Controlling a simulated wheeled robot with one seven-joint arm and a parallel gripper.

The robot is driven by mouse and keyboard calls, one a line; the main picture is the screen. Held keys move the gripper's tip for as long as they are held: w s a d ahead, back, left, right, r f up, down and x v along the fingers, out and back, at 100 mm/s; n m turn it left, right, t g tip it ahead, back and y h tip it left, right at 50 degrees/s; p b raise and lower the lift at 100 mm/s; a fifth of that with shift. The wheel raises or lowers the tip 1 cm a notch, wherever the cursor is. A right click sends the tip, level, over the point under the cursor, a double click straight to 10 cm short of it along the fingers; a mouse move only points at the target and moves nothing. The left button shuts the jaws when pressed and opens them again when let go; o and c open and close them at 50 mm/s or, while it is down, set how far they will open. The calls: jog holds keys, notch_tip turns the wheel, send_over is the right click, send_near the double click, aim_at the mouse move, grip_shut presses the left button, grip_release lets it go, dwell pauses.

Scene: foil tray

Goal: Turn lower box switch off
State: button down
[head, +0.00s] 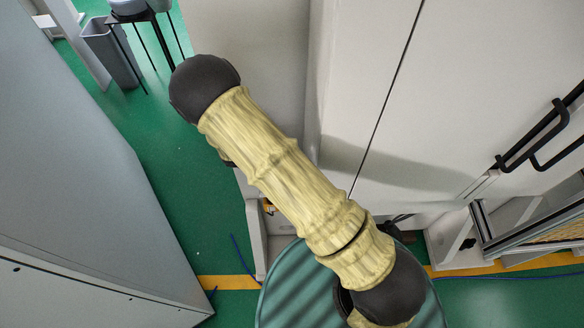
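No box switch shows in the head view. My arm, in a pale yellow sleeve with dark round joints, reaches from the bottom centre up to the left. It covers part of the white cabinet behind it. My gripper is not visible, so its place relative to the switch cannot be told.
A white cabinet (400,110) with black handles (533,137) stands close on the right. A grey panelled unit (75,170) fills the left. Between them is green floor (185,175). A grey bin (110,50) and a stool (140,14) stand at the far upper left.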

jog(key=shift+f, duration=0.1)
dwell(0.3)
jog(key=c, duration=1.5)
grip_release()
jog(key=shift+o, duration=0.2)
